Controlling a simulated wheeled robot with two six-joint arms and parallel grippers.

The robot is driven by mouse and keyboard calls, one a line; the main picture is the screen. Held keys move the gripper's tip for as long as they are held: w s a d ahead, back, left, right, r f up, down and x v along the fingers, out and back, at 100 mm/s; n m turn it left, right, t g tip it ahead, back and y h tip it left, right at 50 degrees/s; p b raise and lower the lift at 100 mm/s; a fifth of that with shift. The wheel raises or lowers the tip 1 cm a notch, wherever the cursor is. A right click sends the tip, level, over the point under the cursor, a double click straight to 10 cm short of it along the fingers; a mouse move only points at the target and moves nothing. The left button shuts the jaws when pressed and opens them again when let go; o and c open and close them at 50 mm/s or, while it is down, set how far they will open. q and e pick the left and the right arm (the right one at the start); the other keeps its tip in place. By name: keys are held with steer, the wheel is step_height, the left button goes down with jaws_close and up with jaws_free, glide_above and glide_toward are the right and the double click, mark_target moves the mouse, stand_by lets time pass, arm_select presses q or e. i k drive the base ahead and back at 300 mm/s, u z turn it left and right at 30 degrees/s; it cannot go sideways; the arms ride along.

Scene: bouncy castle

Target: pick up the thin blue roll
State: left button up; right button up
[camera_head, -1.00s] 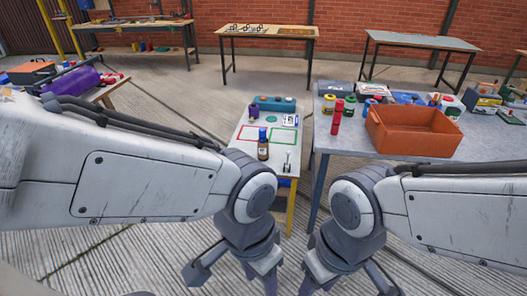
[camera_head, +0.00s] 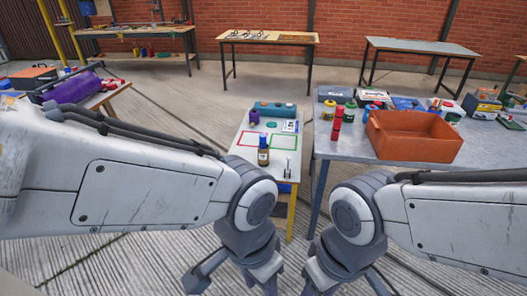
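A blue-teal, roll-like object (camera_head: 274,109) lies on its side along the back of the narrow white table (camera_head: 240,146), ahead of me. It may be the thin blue roll; at this size I cannot be sure. My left gripper (camera_head: 236,284) hangs low at the bottom of the view, in front of the white table and well apart from the object. My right gripper (camera_head: 347,286) hangs low to its right. The fingertips of both run to the frame's bottom edge, so their opening is unclear. I see nothing held in either.
A brown bottle (camera_head: 263,153), a purple item (camera_head: 254,117) and small tools stand on the white table. A grey table (camera_head: 345,147) on the right holds an orange crate (camera_head: 413,137) and red cylinders (camera_head: 337,123). A thick purple roll (camera_head: 73,88) lies at left.

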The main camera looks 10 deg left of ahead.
mark_target(262, 137)
steer(key=u, duration=1.4)
steer(key=i, duration=4.7)
steer(key=z, duration=3.8)
